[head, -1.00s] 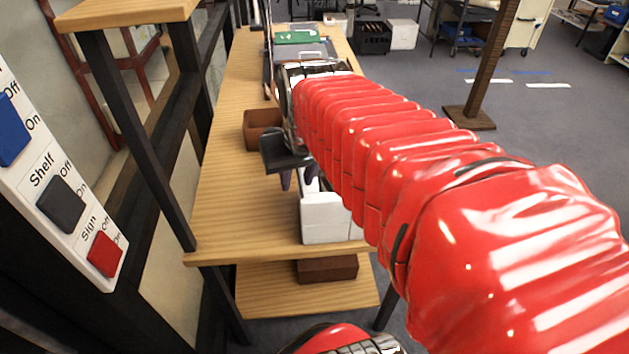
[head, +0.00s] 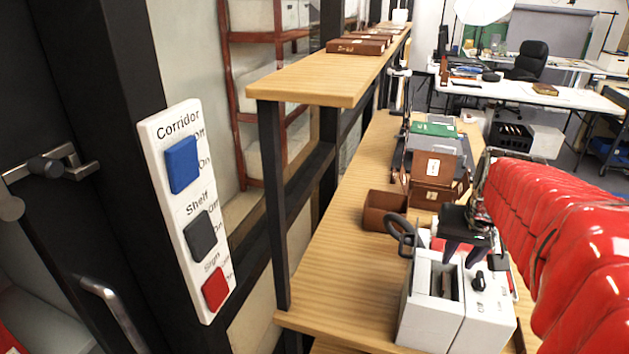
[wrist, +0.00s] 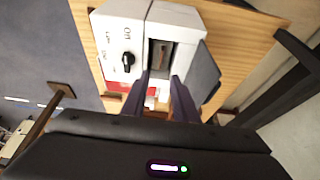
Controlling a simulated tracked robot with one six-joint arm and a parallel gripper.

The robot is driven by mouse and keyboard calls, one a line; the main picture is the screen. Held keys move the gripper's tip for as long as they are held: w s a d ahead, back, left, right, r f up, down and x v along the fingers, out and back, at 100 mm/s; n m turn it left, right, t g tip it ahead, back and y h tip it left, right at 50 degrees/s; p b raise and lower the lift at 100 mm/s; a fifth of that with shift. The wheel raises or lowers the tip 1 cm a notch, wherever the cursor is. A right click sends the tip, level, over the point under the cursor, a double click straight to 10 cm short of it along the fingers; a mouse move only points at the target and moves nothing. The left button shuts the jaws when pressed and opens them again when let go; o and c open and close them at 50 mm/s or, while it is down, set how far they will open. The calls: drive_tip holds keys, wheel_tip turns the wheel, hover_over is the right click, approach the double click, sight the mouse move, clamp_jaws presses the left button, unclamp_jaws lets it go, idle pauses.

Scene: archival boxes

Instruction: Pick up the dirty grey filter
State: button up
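A white machine (head: 432,318) stands on the wooden bench, with a black knob and an open slot on top. A narrow brownish-grey piece, apparently the filter (head: 447,286), sits inside the slot; it also shows in the wrist view (wrist: 160,56). My gripper (head: 464,256) points down just above the machine, beside the slot. A dark grey flap (wrist: 203,75) stands beside the slot. The lower part of the filter is hidden.
An empty-looking brown open box (head: 384,211) stands behind the machine. Brown archival boxes (head: 432,180) and a green item (head: 433,129) lie further back. A switch panel (head: 190,212) hangs at left. A raised wooden shelf (head: 300,82) runs above the bench's left side.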

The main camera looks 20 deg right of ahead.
hover_over(443, 280)
drive_tip(key=s+a, duration=0.1)
drive_tip(key=s, duration=0.1)
wheel_tip(443, 280, down, 7)
drive_tip(key=shift+s+a+r, duration=0.1)
drive_tip(key=shift+x, duration=2.65)
drive_tip(key=shift+a, duration=0.15)
drive_tip(key=shift+c, duration=0.7)
clamp_jaws()
